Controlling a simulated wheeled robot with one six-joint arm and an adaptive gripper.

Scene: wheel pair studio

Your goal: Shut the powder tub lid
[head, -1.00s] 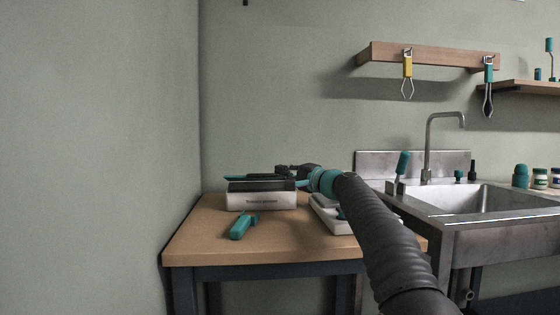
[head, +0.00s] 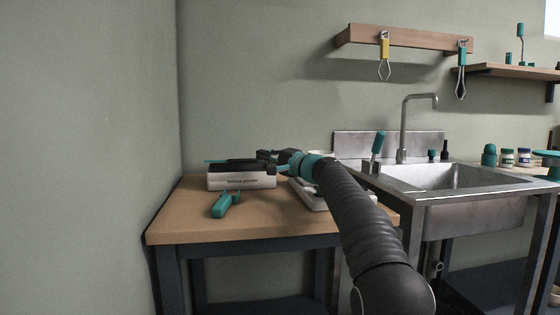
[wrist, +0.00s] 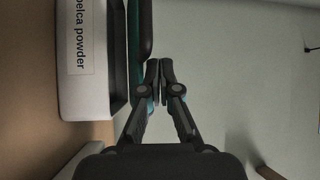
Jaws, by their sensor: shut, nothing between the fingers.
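The powder tub (head: 241,181) is a white box with a printed label, on the wooden table. Its dark upper part and a thin teal strip of the lid (head: 216,161) show at its top. In the wrist view the tub (wrist: 82,85) is on the left, turned sideways, with a dark inner side at its rim. The lid's teal and dark band (wrist: 134,45) runs beside the rim; how far it stands open I cannot tell. My gripper (head: 262,155) is over the tub's right end. In the wrist view its fingertips (wrist: 160,68) are together and empty, close beside the lid's outer side.
A teal-handled tool (head: 226,204) lies in front of the tub. A pale tray-like object (head: 306,195) is right of it, partly behind my arm. The sink (head: 455,180) stands to the right, and a wall rack (head: 405,39) hangs above. The table's front is clear.

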